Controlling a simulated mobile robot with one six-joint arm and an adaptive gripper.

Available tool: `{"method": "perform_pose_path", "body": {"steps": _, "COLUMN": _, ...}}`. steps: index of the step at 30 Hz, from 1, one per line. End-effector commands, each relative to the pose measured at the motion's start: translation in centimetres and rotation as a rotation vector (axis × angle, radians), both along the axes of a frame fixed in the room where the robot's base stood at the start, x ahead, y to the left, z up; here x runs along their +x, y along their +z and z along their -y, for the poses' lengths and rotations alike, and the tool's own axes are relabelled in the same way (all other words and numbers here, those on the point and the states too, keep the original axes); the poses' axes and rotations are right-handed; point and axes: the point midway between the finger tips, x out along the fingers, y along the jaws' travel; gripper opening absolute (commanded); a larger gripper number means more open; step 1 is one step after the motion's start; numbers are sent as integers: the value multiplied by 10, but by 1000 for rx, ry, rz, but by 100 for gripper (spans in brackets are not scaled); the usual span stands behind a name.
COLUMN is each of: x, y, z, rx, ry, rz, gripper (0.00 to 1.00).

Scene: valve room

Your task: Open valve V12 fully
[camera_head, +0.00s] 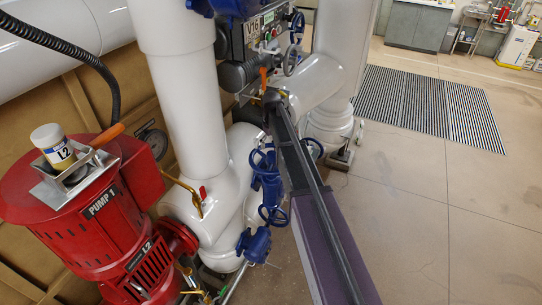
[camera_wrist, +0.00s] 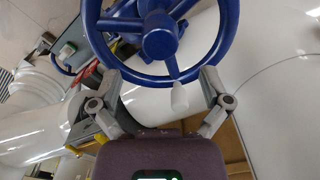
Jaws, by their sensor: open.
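A blue handwheel (camera_wrist: 222,45) with spokes and a round hub fills the upper middle of the wrist view. I see no V12 label, so I cannot tell whether this wheel is V12. My gripper (camera_wrist: 160,74) is open, its two grey fingers at the lower left and lower right of the rim. No grip on the rim shows. A pale tapered piece (camera_wrist: 180,97) hangs below the hub between the fingers. In the head view my arm reaches to the pipes, and the gripper itself is hard to make out there.
Blue valves with handwheels (camera_head: 272,216) sit low beside the white pipe (camera_head: 185,105). A panel marked V16 (camera_head: 254,24) is behind. Red Pump 1 (camera_head: 100,215) carries a white container (camera_head: 53,145) at left. Open floor (camera_head: 420,215) and a striped mat (camera_head: 425,105) lie right.

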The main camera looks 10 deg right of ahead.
Motion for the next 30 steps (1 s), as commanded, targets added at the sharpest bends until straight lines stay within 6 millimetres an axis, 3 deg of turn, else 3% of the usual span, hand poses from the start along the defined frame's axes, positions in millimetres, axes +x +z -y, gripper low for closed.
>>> {"method": "perform_pose_path", "body": {"steps": 21, "x": 0, "y": 0, "z": 0, "rx": 0, "ry": -541, "rz": 0, "gripper": 97}}
{"method": "perform_pose_path", "body": {"steps": 30, "x": 0, "y": 0, "z": 0, "rx": 0, "ry": -590, "rz": 0, "gripper": 97}}
